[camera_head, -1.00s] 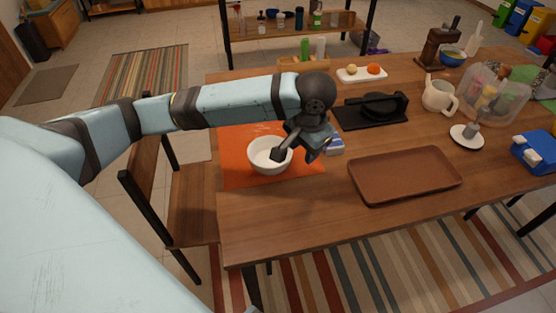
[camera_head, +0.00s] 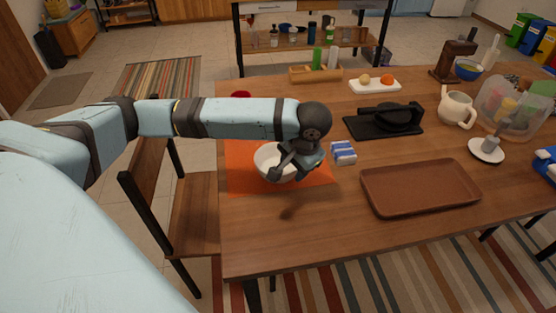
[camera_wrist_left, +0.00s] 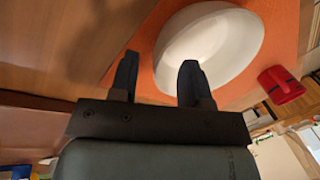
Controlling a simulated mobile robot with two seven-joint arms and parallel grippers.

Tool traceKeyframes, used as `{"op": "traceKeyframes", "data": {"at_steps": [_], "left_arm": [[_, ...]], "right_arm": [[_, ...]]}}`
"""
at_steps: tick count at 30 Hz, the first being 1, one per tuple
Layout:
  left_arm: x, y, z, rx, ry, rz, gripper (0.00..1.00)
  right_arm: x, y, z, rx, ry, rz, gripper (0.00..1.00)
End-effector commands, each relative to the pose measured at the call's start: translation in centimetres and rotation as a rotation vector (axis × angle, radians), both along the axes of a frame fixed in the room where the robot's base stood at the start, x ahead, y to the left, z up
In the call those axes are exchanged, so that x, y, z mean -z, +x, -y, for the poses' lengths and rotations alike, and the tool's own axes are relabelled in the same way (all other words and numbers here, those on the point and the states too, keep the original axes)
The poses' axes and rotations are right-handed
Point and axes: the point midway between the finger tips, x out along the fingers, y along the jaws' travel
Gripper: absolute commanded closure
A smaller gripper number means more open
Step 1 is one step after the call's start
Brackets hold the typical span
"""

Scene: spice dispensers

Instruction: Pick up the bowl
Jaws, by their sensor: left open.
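The white bowl (camera_head: 265,158) stands upright on the orange mat (camera_head: 243,183) at the left end of the table. It also shows in the wrist view (camera_wrist_left: 222,45), where its inside looks empty. My left gripper (camera_head: 284,174) is open at the near right side of the bowl and covers part of its rim in the head view. In the wrist view the left gripper (camera_wrist_left: 158,62) has one finger in front of the bowl's edge and the other over the mat outside it. I cannot tell whether a finger touches the bowl. My right gripper is out of view.
A red cup (camera_head: 240,95) stands behind the mat, partly hidden by my arm. A brown tray (camera_head: 420,187) and a black appliance (camera_head: 385,120) are farther right. The table front below the mat is clear.

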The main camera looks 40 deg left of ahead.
Motion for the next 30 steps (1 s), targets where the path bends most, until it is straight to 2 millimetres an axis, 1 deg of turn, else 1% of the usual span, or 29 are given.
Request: {"op": "traceKeyframes", "data": {"at_steps": [1,3,6,10,14,17,18,20,30], "left_arm": [[1.2,-0.1,-0.3,-0.001,0.002,-0.001,0.57],[2.4,-0.1,-0.5,-0.001,0.002,-0.001,0.57],[3.5,-0.1,-0.8,0.0,0.002,-0.001,0.57],[3.8,0.0,-0.9,0.001,0.001,0.001,0.57],[3.8,0.0,-0.9,0.001,0.001,0.001,0.57],[3.8,0.0,-0.9,0.001,0.001,0.001,0.77],[3.8,0.0,-0.9,0.001,0.001,0.0,0.87],[3.8,0.0,-0.9,0.001,0.001,0.0,1.0],[3.6,0.0,-0.9,0.001,0.001,0.001,1.0]], "right_arm": [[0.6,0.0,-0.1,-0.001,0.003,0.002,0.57],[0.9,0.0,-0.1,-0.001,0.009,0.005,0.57],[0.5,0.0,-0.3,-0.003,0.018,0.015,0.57],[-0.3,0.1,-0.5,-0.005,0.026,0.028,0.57],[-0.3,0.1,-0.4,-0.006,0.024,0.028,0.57],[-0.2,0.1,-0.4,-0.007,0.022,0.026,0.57],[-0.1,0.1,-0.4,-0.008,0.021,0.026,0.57],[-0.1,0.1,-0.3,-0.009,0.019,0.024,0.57],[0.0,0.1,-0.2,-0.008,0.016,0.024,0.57]]}}
